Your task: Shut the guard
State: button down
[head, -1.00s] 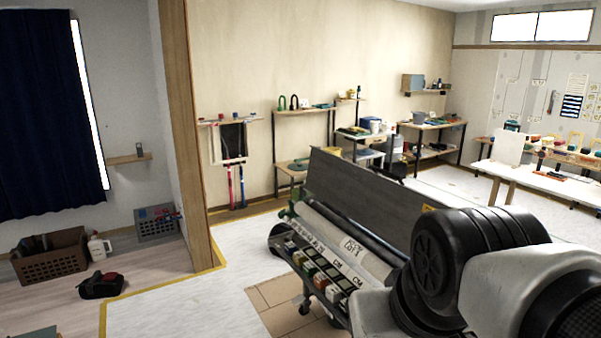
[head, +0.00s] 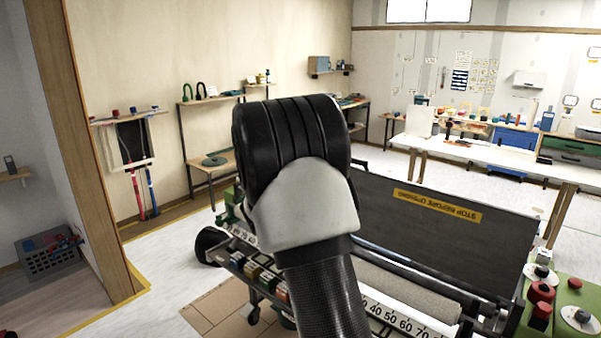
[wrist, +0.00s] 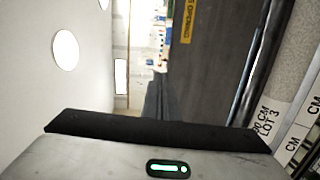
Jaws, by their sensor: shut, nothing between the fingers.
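The guard is a dark grey panel (head: 430,222) with a yellow warning label (head: 437,206). It stands raised, tilted upright, along the back of the pasting machine. In the wrist view the guard's dark face (wrist: 212,70) fills the middle right, with the yellow label near the top. My gripper (wrist: 158,92) shows there as dark narrow fingers, shut and empty, close beside the guard's face; I cannot tell if they touch. In the head view my arm covers the left part of the guard and hides my gripper.
The machine's roller (head: 408,292) and numbered scale (head: 395,318) lie in front of the guard. A green control box (head: 565,300) with red knobs stands at the right end. A white table (head: 490,158) stands behind. A wooden post (head: 95,150) is at the left.

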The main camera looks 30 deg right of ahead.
jog(key=w+f+n+t, duration=0.1)
jog(key=w+f+t, duration=0.1)
jog(key=w, duration=0.2)
jog(key=p, duration=0.3)
send_near(362, 164)
jog(key=shift+n+h, duration=0.3)
jog(key=shift+n, duration=0.1)
jog(key=x, duration=0.6)
jog(key=shift+w+d+f, duration=0.15)
jog(key=shift+w+f, duration=0.1)
jog(key=shift+f, duration=0.1)
jog(key=shift+d+r, duration=0.1)
